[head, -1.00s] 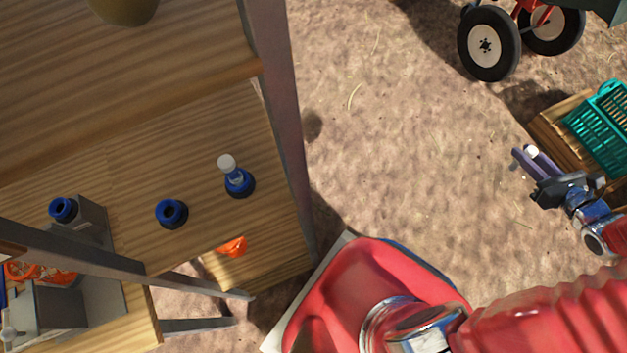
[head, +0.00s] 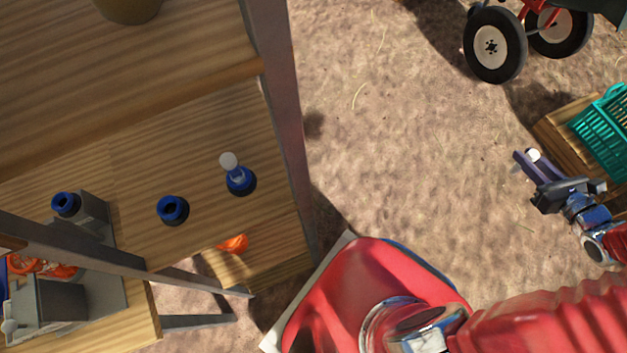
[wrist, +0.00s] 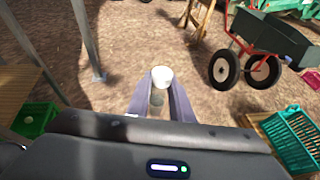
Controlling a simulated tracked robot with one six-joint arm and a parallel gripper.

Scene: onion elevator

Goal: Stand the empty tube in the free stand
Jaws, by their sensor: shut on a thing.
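My gripper (head: 525,165) is at the right of the head view, well away from the wooden shelf and over the ground. It is shut on a tube with a white cap (head: 533,154). In the wrist view the tube (wrist: 157,100) is between the two fingers, with its white cap facing the camera; its contents cannot be told. On the shelf, a blue and black round stand (head: 172,210) is empty. To its right, another blue stand (head: 243,183) holds a clear tube with a white cap (head: 229,162).
A third blue ring (head: 65,204) sits on a grey block at the left. Grey metal posts (head: 275,110) frame the shelf (head: 120,235). A teal crate (head: 603,130) and a wheeled cart (head: 495,45) are at the right. Open ground lies between.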

